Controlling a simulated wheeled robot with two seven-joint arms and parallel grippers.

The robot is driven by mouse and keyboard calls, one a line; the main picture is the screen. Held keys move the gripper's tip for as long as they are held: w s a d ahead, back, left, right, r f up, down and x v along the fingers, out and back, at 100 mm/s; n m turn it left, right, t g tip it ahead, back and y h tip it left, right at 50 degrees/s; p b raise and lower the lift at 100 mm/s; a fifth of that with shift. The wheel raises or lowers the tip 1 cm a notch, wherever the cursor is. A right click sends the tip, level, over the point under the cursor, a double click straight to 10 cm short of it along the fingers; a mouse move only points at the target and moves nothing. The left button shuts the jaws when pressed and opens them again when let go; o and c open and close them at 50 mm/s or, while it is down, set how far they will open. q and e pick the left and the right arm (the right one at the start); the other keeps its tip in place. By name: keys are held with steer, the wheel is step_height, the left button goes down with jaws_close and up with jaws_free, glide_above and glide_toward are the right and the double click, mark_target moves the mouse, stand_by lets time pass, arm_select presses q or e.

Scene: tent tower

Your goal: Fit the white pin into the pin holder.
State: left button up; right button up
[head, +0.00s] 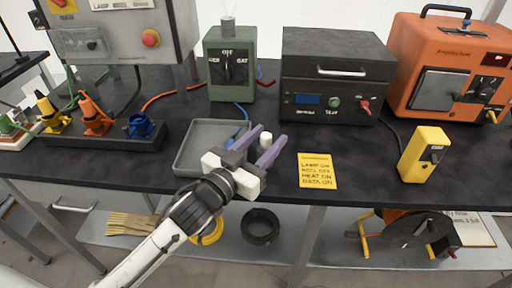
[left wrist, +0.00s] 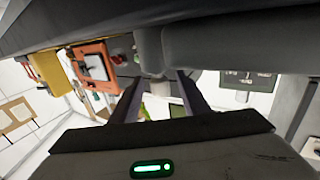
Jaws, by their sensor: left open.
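A small white cylinder (head: 265,139), which looks like the white pin, shows between the purple fingers of my left gripper (head: 268,136) in the head view. In the left wrist view a grey cylindrical shape (left wrist: 150,50) shows beyond the spread fingers (left wrist: 160,88). I cannot clearly make out which thing is the pin holder. My right gripper is not in view.
A green switch box (head: 229,85), a dark oven-like box (head: 318,95) and an orange machine (head: 440,50) stand behind. A black rack (head: 105,136) with coloured plugs is left.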

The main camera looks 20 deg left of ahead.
arm_select(q)
steer(key=shift+f+v, duration=0.2)
steer(key=shift+v, duration=0.85)
steer(key=v, duration=0.7)
steer(key=shift+s+r+b, duration=0.1)
steer(key=shift+s+b, duration=0.05)
steer(key=shift+b, duration=0.15)
steer(key=shift+s+a+r, duration=0.1)
steer(key=shift+s+a, duration=0.05)
steer(key=shift+s, duration=0.25)
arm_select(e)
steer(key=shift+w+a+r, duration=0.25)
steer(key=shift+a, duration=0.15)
arm_select(q)
steer(key=shift+s, duration=0.1)
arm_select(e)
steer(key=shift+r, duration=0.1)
